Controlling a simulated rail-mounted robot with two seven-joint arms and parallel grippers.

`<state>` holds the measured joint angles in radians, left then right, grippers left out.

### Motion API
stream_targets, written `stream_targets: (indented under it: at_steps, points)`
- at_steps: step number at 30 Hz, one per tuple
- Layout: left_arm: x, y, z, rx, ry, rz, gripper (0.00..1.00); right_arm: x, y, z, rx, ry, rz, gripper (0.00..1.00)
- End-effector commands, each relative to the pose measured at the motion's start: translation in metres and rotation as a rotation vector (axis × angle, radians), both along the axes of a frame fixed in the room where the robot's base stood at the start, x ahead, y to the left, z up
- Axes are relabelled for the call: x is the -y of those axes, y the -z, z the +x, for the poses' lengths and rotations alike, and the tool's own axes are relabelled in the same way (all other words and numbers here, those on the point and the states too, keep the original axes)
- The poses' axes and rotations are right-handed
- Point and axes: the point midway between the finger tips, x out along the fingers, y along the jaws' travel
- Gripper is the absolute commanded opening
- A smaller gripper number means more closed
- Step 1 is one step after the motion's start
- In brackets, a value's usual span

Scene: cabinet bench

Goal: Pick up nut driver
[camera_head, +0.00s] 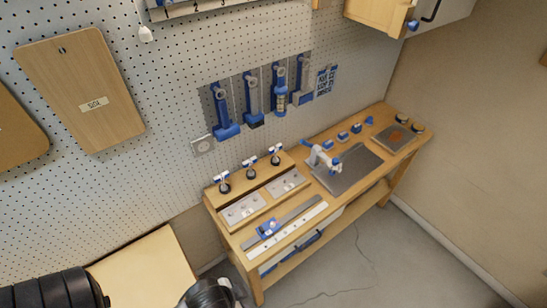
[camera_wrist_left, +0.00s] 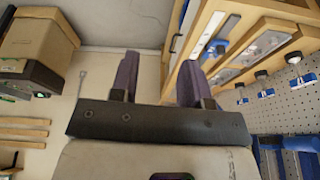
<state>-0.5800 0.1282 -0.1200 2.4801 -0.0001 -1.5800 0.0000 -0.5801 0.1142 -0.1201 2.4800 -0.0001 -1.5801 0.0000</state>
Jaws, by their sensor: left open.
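Several blue-and-grey tools hang in a row on the pegboard above the bench in the head view, including one on the left (camera_head: 222,112), one beside it (camera_head: 253,100) and a third (camera_head: 279,90). I cannot tell which, if any, is the nut driver. My left gripper (camera_wrist_left: 157,82) shows in the left wrist view with its two dark fingers apart and nothing between them. The fingers are some distance from the wooden bench (camera_wrist_left: 182,75), which stands to their right. My right gripper is not in view.
The wooden bench (camera_head: 238,230) carries metal plates, blue-marked bars, a grey mat (camera_head: 350,172) and small blue parts. A wooden board (camera_head: 85,75) hangs at the left. A cabinet (camera_head: 375,18) juts out above. Open floor (camera_head: 350,255) lies in front of the bench.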

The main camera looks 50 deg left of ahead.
Motion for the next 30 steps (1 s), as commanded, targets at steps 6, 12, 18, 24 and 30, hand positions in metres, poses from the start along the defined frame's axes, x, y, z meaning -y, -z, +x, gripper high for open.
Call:
stream_targets:
  at_steps: [6,12,18,24,30]
  points:
    - [0.0007,0.0000,0.0000,0.000,-0.001,-0.002,0.43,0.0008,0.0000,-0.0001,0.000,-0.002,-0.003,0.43]
    - [0.0029,-0.0002,0.0001,0.000,-0.006,-0.009,0.45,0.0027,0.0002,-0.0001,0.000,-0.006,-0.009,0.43]
    - [0.0042,-0.0002,0.0001,0.000,-0.009,-0.015,0.65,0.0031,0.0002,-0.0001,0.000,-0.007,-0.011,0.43]
    - [0.0038,-0.0002,0.0001,0.000,-0.008,-0.013,0.84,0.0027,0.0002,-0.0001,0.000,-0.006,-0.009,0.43]
    - [0.0022,-0.0002,0.0001,0.000,-0.005,-0.008,1.00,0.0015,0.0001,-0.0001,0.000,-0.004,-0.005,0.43]
